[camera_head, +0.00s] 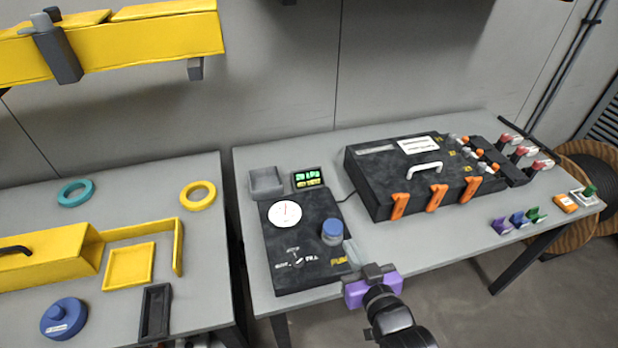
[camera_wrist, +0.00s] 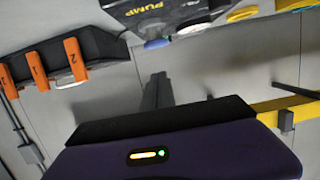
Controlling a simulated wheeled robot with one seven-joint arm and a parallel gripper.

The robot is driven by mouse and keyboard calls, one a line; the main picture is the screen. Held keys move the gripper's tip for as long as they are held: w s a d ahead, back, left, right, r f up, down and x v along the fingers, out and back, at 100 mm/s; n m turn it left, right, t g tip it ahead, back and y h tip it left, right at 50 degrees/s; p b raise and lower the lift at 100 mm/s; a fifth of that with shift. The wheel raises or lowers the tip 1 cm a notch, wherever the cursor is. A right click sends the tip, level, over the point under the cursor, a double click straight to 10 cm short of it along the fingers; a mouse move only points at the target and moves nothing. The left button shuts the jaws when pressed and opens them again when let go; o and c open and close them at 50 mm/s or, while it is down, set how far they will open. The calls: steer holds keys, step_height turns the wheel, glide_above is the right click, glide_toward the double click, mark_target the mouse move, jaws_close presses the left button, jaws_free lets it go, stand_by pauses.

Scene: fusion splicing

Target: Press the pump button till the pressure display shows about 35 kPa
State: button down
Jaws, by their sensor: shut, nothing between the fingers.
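The black pump unit (camera_head: 303,265) lies on the right-hand table, with a white dial gauge (camera_head: 285,215) and a PUMP label. Its round blue pump button (camera_head: 333,230) stands up at the right side; a blue edge also shows in the wrist view (camera_wrist: 157,43). The small pressure display (camera_head: 308,179) behind the unit is lit with green and yellow text; its top line looks like 20 kPa, but is too small to be sure. My gripper (camera_head: 348,246), with a purple body, is shut and empty. Its fingertips are close to the button's lower right; I cannot tell whether they touch.
A grey tray (camera_head: 266,182) sits left of the display. A black case (camera_head: 412,175) with orange handles stands to the right. Small coloured clips (camera_head: 518,218) lie near the table's right front. The left table (camera_head: 50,215) holds yellow parts and rings, across a gap.

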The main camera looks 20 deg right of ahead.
steer(key=f+b, duration=0.1)
steer(key=b, duration=0.3)
steer(key=shift+w+a+f+t+b, duration=0.3)
steer(key=shift+w+a+f+b, duration=0.05)
steer(key=shift+w+b, duration=0.05)
steer(key=r+b, duration=0.1)
steer(key=b, duration=0.1)
steer(key=s+r+b, duration=0.1)
steer(key=b, duration=0.2)
steer(key=r+b, duration=0.2)
steer(key=shift+s+d+b, duration=0.3)
steer(key=shift+d+b, duration=0.05)
steer(key=shift+w, duration=0.1)
